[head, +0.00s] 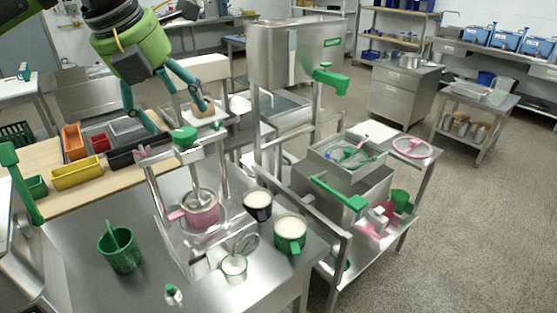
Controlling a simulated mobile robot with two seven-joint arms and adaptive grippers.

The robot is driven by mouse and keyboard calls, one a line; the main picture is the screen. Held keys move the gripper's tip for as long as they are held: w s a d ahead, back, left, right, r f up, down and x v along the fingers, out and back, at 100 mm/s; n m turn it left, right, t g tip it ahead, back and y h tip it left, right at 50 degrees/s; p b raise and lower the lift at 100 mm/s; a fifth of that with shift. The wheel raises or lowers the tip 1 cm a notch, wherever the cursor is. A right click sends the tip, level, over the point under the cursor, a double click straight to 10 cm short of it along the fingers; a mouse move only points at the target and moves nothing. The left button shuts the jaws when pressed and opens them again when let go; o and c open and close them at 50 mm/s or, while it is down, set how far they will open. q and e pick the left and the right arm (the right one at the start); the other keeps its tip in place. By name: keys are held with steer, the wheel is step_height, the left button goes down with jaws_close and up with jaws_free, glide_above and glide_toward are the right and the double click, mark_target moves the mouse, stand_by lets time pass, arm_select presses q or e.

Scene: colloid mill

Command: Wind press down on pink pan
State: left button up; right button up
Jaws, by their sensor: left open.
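My right gripper is not in view.
Near the press stand a black pan (257,212), a green pan (290,243), a small cup (234,273) and a green basket (119,261). Coloured bins (77,175) stand behind on the left. A metal frame with a green lever (330,78) rises on the right.

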arm_select(q)
steer(key=s+d+f+m+g+h, duration=0.1)
steer(key=s+d+f+h, duration=0.1)
steer(key=d, duration=0.6)
steer(key=s+d+f+m+g+h, duration=0.2)
steer(key=d+f+h, duration=0.2)
steer(key=d, duration=0.3)
steer(key=shift+d+f+h, duration=0.3)
steer(key=shift+d+f, duration=0.1)
